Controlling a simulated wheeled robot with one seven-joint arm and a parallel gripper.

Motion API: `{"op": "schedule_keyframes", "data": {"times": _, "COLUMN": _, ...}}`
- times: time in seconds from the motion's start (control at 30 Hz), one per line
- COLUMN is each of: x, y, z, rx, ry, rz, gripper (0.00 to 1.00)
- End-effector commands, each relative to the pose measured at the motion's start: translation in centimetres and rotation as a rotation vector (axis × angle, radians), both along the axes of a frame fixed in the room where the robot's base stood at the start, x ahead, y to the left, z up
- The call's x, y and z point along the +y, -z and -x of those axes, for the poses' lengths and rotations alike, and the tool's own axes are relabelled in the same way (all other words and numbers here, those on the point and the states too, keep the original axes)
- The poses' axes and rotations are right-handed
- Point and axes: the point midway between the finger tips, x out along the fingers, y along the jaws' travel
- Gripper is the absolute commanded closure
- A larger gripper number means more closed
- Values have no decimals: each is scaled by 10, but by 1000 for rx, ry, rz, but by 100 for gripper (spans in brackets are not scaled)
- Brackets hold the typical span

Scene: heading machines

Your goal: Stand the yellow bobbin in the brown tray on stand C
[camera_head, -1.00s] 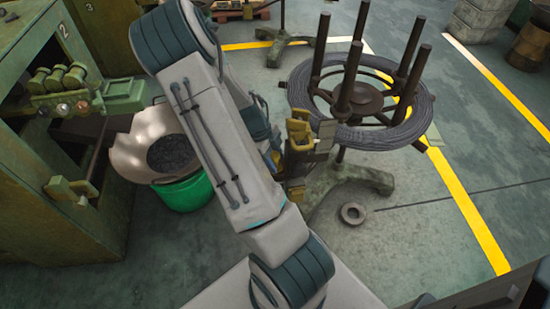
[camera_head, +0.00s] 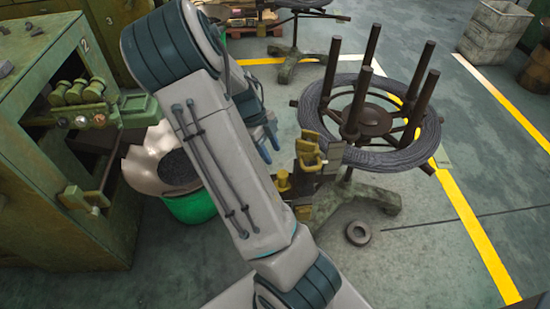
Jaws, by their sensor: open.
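I cannot make out the yellow bobbin, the brown tray or a stand marked C in this view. My gripper (camera_head: 268,143) shows only in part, small and dark blue-grey, behind my large arm link at the picture's middle. It is open, and I see nothing held in it. My arm hides much of the floor and whatever lies behind it. A yellow metal fitting (camera_head: 307,152) right of the arm seems to belong to a machine near the coil stand, not to a bobbin.
A wire coil (camera_head: 420,148) lies on a stand with several dark upright posts. A green machine (camera_head: 60,200) and a green bucket (camera_head: 192,208) stand left. A ring (camera_head: 359,233) lies on the floor. Another stand (camera_head: 296,50) is at the back. Floor at right is mostly clear.

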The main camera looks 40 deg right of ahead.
Motion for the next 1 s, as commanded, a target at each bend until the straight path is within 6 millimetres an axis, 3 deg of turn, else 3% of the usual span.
{"op": "schedule_keyframes", "data": {"times": 0.17, "x": 12, "y": -12, "z": -1, "rx": -9, "ry": -90, "rz": -60, "gripper": 58}}
{"op": "schedule_keyframes", "data": {"times": 0.27, "x": 33, "y": -23, "z": 2, "rx": -28, "ry": -264, "rz": -156, "gripper": 58}}
{"op": "schedule_keyframes", "data": {"times": 0.6, "x": 119, "y": -85, "z": 27, "rx": -130, "ry": -1182, "rz": -438, "gripper": 58}}
{"op": "schedule_keyframes", "data": {"times": 1.0, "x": 192, "y": -144, "z": 89, "rx": -72, "ry": -2301, "rz": -380, "gripper": 58}}
